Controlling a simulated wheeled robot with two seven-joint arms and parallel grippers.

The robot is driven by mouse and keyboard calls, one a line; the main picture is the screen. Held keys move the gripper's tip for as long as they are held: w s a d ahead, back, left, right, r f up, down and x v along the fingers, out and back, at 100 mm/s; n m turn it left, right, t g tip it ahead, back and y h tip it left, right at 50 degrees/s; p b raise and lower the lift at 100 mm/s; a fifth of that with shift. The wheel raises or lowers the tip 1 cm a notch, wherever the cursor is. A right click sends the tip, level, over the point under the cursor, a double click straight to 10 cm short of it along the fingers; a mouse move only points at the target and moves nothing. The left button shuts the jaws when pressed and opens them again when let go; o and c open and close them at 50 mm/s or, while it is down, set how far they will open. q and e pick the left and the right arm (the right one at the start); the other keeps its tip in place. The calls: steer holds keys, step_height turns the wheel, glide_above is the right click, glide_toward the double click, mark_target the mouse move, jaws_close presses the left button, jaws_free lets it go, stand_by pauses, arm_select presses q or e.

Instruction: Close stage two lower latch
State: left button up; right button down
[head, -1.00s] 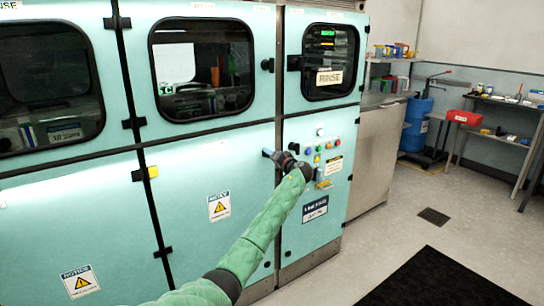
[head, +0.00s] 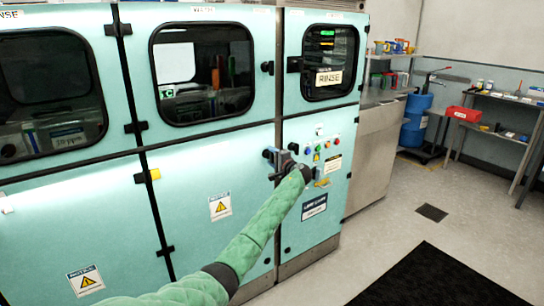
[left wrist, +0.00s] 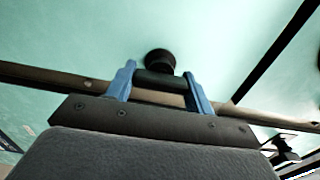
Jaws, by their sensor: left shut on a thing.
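The lower teal door (head: 200,178) in the middle of the machine is flush with its neighbours as far as I can see. Its black latch knob (head: 267,154) is at the upper right edge. In the left wrist view a round black knob (left wrist: 159,58) stands on the teal panel just beyond my fingertips. My left gripper (head: 276,165) is at this latch, its two blue fingers (left wrist: 160,88) on either side of a dark cylindrical piece below the knob. It is shut on this latch piece. My arm hides part of the door's right edge. My right gripper is out of view.
A control panel (head: 318,158) with coloured buttons is just right of my gripper. Another black latch (head: 267,67) sits on the upper door. A blue drum (head: 415,122) and shelf with a red bin (head: 463,114) stand at right. The floor around the black mat (head: 440,280) is clear.

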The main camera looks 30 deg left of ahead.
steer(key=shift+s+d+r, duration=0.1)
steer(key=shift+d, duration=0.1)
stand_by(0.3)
arm_select(q)
steer(key=o, duration=1)
steer(key=shift+d, duration=0.1)
steer(key=b+v, duration=0.1)
steer(key=v, duration=0.6)
steer(key=shift+s+d, duration=0.1)
steer(key=shift+d, duration=0.25)
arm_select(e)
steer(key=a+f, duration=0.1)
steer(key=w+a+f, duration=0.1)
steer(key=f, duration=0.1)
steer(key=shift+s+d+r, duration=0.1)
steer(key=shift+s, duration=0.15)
